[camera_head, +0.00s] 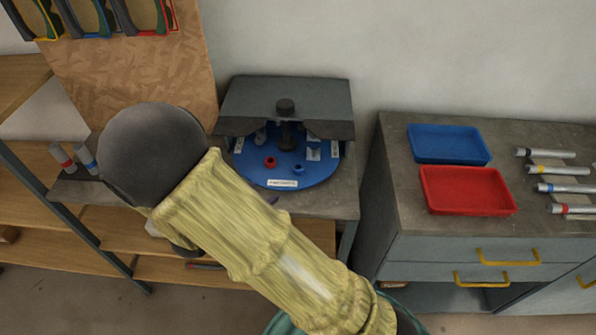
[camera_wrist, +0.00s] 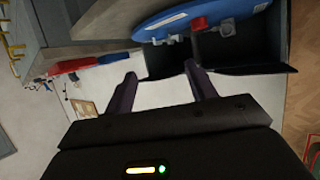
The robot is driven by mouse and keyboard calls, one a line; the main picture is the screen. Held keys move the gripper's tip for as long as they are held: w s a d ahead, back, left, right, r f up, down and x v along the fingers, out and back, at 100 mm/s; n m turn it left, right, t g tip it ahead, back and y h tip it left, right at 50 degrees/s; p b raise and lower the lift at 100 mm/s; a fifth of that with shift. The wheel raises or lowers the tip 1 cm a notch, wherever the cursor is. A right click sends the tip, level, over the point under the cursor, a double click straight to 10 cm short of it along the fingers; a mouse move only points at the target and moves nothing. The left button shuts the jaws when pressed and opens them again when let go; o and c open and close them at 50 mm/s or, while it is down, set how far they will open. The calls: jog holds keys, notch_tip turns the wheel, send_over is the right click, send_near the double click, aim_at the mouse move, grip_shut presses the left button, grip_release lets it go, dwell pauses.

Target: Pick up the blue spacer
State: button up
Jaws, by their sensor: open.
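The blue spacer (camera_head: 298,168) is a small blue ring-like piece on the right front part of a round blue disc (camera_head: 300,181) in the head view. A similar red spacer (camera_head: 270,162) sits to its left. My gripper (camera_wrist: 160,72) shows in the wrist view with two dark fingers spread apart and nothing between them. It is apart from the disc (camera_wrist: 150,22), which lies beyond the fingertips. In the head view my arm hides most of the gripper. I cannot clearly make out the blue spacer in the wrist view.
A grey hood (camera_head: 290,98) covers the disc's back, and a dark post (camera_head: 286,130) stands near its middle. A blue tray (camera_head: 448,146) and a red tray (camera_head: 466,207) lie on the right cabinet beside several tubes (camera_head: 565,188). Two tubes (camera_head: 62,156) stand at left.

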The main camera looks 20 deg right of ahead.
jog(key=p, duration=0.1)
send_near(295, 171)
jog(key=x, duration=0.4)
jog(key=shift+w+d, duration=0.15)
jog(key=shift+d, duration=0.05)
jog(key=shift+w, duration=0.1)
jog(key=shift+a+f, duration=0.1)
jog(key=shift+a, duration=0.1)
jog(key=shift+d, duration=0.2)
jog(key=p+x, duration=0.1)
jog(key=x, duration=0.3)
jog(key=shift+d+p, duration=0.1)
jog(key=shift+p, duration=0.25)
jog(key=shift+w+d+f, duration=0.15)
jog(key=shift+w+d, duration=0.1)
jog(key=shift+a, duration=0.1)
